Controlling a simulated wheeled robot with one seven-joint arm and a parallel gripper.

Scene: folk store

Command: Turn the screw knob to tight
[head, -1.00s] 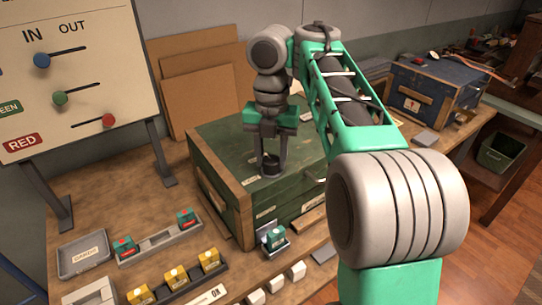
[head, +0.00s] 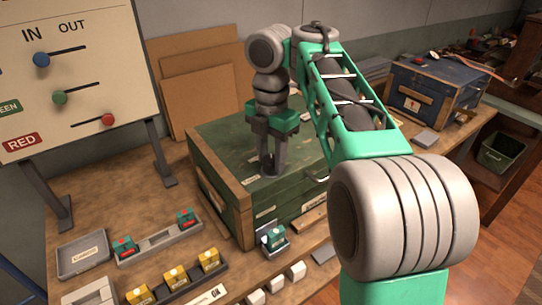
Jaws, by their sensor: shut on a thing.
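My gripper (head: 271,167) points straight down onto the top of the green wooden chest (head: 222,150). Its fingers are shut on the screw knob, a small dark round thing on the chest's top. From this side the fingers hide nearly all of the knob, so any mark on it and how far it is turned cannot be told.
A sign board (head: 75,75) with coloured sliders stands at the left. In front of the chest are a grey tray (head: 83,254), yellow blocks (head: 175,276) and a small teal-topped box (head: 274,238). A blue box (head: 432,95) sits at the back right.

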